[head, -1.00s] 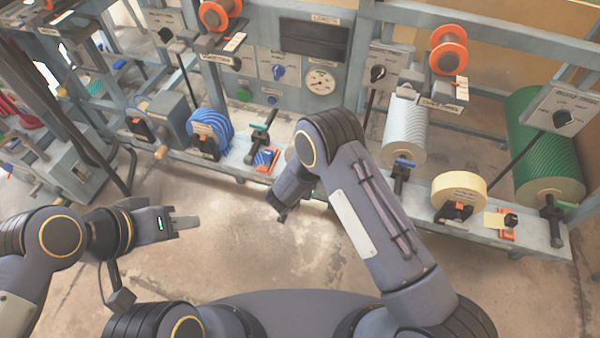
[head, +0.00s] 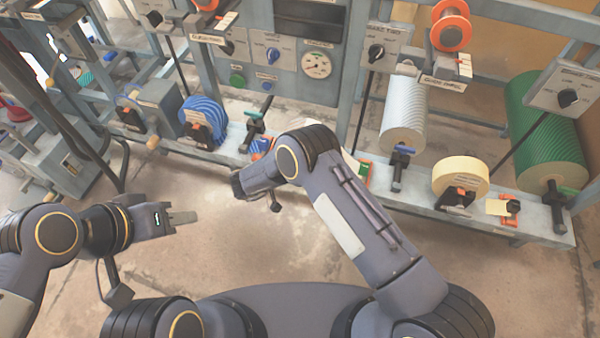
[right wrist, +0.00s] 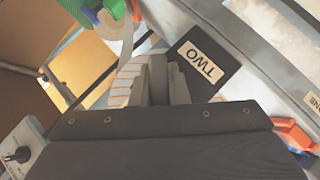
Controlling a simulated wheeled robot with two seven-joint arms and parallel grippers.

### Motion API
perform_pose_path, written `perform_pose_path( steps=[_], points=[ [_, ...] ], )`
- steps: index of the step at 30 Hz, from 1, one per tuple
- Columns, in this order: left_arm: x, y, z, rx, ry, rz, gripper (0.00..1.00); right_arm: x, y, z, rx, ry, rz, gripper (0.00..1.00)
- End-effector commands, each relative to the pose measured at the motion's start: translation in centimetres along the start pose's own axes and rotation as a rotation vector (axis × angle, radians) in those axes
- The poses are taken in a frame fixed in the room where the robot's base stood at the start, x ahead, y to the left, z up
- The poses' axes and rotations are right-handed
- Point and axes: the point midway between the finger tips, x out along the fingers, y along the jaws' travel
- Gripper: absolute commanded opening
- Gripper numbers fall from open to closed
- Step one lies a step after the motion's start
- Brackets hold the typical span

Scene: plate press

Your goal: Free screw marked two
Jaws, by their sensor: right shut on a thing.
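In the right wrist view my right gripper (right wrist: 160,80) is shut, its two grey fingers close together beside a dark block with a label reading TWO (right wrist: 202,62). The screw itself is hidden between and behind the fingers, so its shape does not show. In the head view my right wrist is over the front rail at the middle and its fingers are hidden. My left gripper (head: 182,217) points right over bare floor, away from the machine and holding nothing visible. Its fingers are seen edge-on, so their gap does not show.
The front rail carries a blue striped roll (head: 204,122), a white ribbed roll (head: 404,120), a cream roll (head: 461,175) and a green roll (head: 545,130). A gauge (head: 316,65) is on the back panel. In the right wrist view a label reading ONE (right wrist: 313,102) shows at the right edge. Floor in front is clear.

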Motion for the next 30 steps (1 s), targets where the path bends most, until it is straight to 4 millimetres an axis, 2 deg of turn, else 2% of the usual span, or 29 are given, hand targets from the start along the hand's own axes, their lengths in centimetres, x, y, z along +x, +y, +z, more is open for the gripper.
perform_pose_path(
  steps=[6,22,23,24,27,30],
  points=[
    [0.78,-0.36,0.39,0.000,0.000,0.000,0.36,0.07,-0.14,0.16,-0.048,0.000,0.043,0.00],
    [0.86,-0.40,0.43,0.000,0.000,0.000,0.36,0.04,0.03,0.09,-0.063,0.001,0.059,0.00],
    [0.86,-0.40,0.43,0.000,0.000,0.000,0.36,0.04,0.03,0.09,-0.063,0.001,0.059,0.18],
    [0.86,-0.40,0.43,0.000,0.000,0.000,0.36,0.04,0.03,0.09,-0.063,0.001,0.059,0.24],
    [0.86,-0.39,0.43,0.000,0.000,0.000,0.36,0.03,0.05,0.07,-0.062,0.001,0.059,0.36],
    [0.86,-0.39,0.43,0.000,0.000,0.000,0.36,0.03,0.07,0.04,-0.061,0.001,0.059,0.36]
  ],
)
